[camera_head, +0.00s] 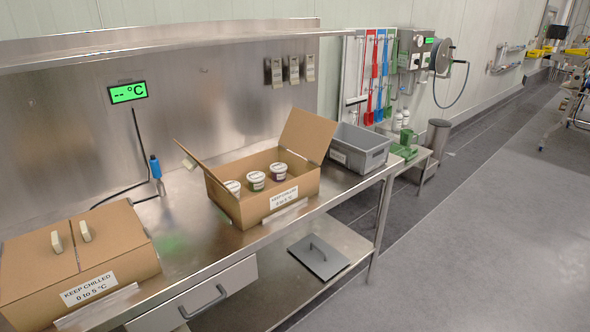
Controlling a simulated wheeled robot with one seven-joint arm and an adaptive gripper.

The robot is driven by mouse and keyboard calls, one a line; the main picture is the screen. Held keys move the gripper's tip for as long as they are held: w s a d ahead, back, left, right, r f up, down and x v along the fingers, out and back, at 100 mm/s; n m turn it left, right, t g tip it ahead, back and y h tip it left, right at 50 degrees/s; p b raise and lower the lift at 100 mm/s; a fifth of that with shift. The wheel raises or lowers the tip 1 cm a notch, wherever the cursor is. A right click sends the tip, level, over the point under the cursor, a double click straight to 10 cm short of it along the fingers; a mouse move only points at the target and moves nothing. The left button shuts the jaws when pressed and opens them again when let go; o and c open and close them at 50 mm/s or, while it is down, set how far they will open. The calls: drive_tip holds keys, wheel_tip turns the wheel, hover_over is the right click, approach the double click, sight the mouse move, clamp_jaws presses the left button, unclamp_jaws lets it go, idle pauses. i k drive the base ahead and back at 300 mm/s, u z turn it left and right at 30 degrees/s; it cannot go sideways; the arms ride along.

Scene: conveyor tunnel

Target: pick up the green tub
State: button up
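The green tub (256,184) is a small round tub with a white lid and a green label. It stands upright in the open cardboard box (284,211), between two other white-lidded tubs. The tub to its right (278,174) has a dark label. The tub to its left (233,188) is partly hidden by the box wall. The front wall of the box hides the base of the green tub. My gripper is not in view.
The open box stands on a steel bench (190,210) with raised flaps at left and right. A closed cardboard box (120,255) stands at left and a grey crate (362,156) at right. A steel shelf (200,38) overhangs the bench. The floor at right is clear.

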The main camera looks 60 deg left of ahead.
sight(256, 179)
drive_tip(key=i, duration=2.35)
drive_tip(key=u, duration=3.3)
